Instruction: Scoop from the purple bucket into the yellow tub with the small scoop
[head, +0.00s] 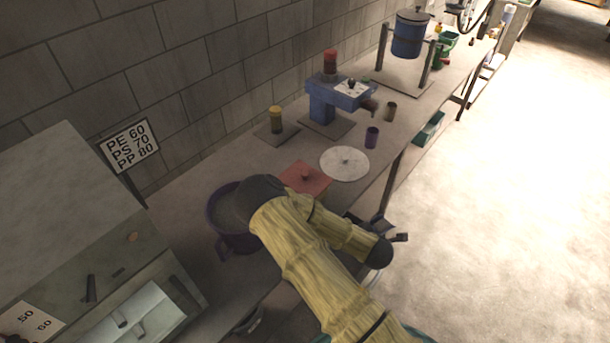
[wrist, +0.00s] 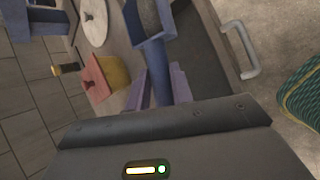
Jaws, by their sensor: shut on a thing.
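The purple bucket (head: 218,213) stands on the bench at the left of the head view, partly hidden behind my arm. The yellow tub (wrist: 116,73) shows in the wrist view with a red lid (wrist: 95,78) over it. In the head view the red lid (head: 304,177) lies just right of the bucket, and the tub is mostly hidden. My gripper (wrist: 159,82) is shut on the blue-purple small scoop (wrist: 154,42), by its handle. Grey material shows in the scoop's bowl. In the wrist view, the scoop is beside the tub, apart from it.
A white round lid (head: 345,163) lies behind the tub. A blue device (head: 335,100), a purple cup (head: 372,137) and a yellow-topped post (head: 276,118) stand farther back. A grey cabinet (head: 80,230) is at the left. Open floor (head: 500,200) lies to the right.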

